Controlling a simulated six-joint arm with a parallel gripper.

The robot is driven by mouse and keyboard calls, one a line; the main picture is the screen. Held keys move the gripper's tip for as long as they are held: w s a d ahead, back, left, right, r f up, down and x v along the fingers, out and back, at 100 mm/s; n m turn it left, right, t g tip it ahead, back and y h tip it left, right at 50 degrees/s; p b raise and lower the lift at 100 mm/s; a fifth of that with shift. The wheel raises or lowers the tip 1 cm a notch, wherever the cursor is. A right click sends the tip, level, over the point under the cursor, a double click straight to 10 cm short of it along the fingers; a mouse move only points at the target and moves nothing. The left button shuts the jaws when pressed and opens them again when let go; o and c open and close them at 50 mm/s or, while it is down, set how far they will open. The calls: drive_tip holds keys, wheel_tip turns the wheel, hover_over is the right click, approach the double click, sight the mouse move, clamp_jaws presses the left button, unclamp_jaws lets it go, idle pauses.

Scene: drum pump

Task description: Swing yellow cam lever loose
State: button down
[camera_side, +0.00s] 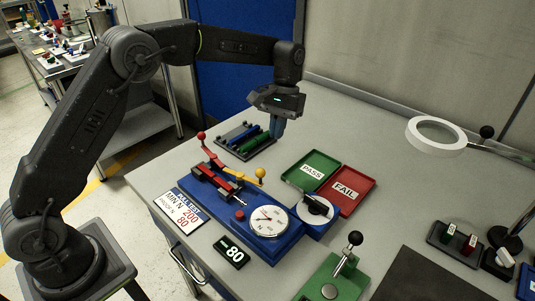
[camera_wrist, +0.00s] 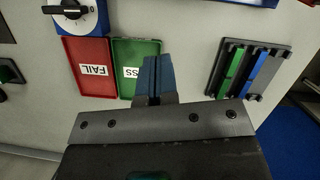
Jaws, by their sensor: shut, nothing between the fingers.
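A blue test fixture (camera_side: 290,235) with red clamp blocks (camera_side: 207,183) stands on the bench in the side view. A yellow ball (camera_side: 260,173) tops another arm on the fixture's right. My gripper (camera_side: 277,127) points down behind and right of these levers, apart from them. In the wrist view its blue fingers (camera_wrist: 153,75) are shut with nothing between them. The levers are out of the wrist view.
Behind the fixture is a rack (camera_side: 245,140) with green and blue rods. A green PASS tray (camera_side: 310,171) and red FAIL tray (camera_side: 345,189) lie right of it. A green-based lever device (camera_side: 335,280) stands in front.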

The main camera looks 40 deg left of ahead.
drive_tip(key=s+d+f, duration=0.1)
drive_tip(key=s+f, duration=0.3)
drive_tip(key=s, duration=0.1)
drive_tip(key=shift+d+f, duration=0.15)
drive_tip(key=shift+f, duration=0.2)
drive_tip(key=shift+s+d+f+m, duration=0.1)
drive_tip(key=shift+s+d+m, duration=0.1)
drive_tip(key=shift+s+m, duration=0.35)
drive_tip(key=shift+s, duration=0.1)
